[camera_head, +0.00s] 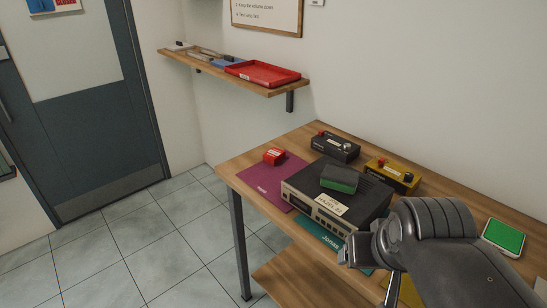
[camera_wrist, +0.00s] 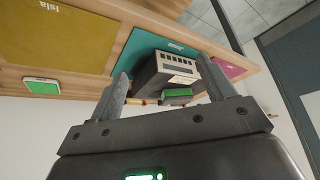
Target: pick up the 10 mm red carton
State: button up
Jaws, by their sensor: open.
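The red carton (camera_head: 274,156) is a small red box with a pale label. It sits on the purple mat (camera_head: 258,182) at the far left of the table in the head view. I cannot make it out in the wrist view, where the purple mat (camera_wrist: 232,70) shows only in part. My gripper (camera_wrist: 166,86) is open, with nothing between its two fingers. In the head view my arm is at the front right of the table, well apart from the carton, and the hi-fi lies between them.
The hi-fi (camera_head: 318,208) carries a black and green box (camera_head: 340,185). Black (camera_head: 336,149) and yellow (camera_head: 391,179) devices stand behind it. A teal mat (camera_head: 318,234) lies in front, a green-topped box (camera_head: 503,238) at right. The shelf (camera_head: 225,75) holds a red tray (camera_head: 262,74).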

jog(key=w+a+r+m, duration=0.1)
jog(key=w+r, duration=0.3)
jog(key=w, duration=0.3)
jog(key=w+a+r, duration=0.2)
jog(key=w+r, duration=0.2)
jog(key=w, duration=0.4)
jog(key=m+g+h, duration=0.2)
jog(key=m+h, duration=0.1)
jog(key=m, duration=0.3)
send_over(273, 153)
jog(key=s+a, duration=0.2)
jog(key=s, duration=0.2)
notch_tip(273, 153, down, 13)
jog(key=x, duration=1)
jog(key=shift+w+a+r, duration=0.1)
jog(key=shift+w+a, duration=0.15)
jog(key=shift+w, duration=0.1)
jog(key=shift+c, duration=0.3)
jog(key=c, duration=1.1)
